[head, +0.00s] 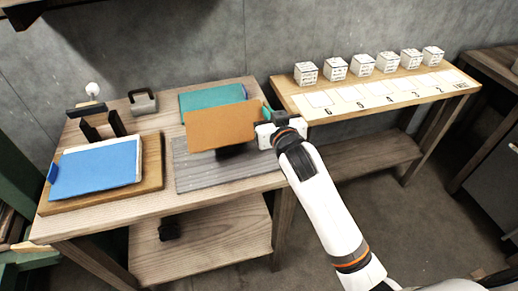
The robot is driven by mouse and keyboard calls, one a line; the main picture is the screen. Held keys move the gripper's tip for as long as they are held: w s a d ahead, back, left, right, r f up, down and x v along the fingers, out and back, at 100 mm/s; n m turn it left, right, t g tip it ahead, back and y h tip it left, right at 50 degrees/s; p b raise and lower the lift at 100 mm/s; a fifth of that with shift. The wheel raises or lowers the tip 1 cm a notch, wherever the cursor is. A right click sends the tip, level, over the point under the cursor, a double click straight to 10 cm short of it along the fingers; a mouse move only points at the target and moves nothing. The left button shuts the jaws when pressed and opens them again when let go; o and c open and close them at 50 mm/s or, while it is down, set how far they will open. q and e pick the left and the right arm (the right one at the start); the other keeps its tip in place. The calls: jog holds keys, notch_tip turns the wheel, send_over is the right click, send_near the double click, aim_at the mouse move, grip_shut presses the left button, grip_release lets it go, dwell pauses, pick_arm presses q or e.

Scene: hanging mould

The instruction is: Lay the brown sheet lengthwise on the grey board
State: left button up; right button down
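The brown sheet (222,126) is held up over the back part of the grey board (215,177), with a dark shadow or gap below its front edge. It looks slightly tilted, and its long side runs roughly left to right. My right gripper (266,119) is at the sheet's right end and appears shut on it; the fingertips are partly hidden. The grey board lies flat on the wooden table, its front part bare. My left gripper is not in view.
A teal sheet (212,96) lies behind the brown one. At left, a blue sheet (97,168) lies on a wooden board (152,165), near a black stand (102,127) and a dark handled block (143,102). White cubes (362,64) line a side table at right.

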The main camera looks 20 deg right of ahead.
jog(key=f, duration=0.5)
jog(key=shift+a, duration=0.2)
notch_tip(320, 180, down, 4)
jog(key=shift+r+b, duration=0.1)
jog(key=shift+b, duration=0.3)
jog(key=shift+f, duration=0.2)
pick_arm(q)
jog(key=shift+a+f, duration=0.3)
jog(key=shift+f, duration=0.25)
pick_arm(e)
jog(key=shift+f, duration=0.15)
jog(key=c, duration=1.6)
grip_release()
jog(key=shift+c, duration=0.2)
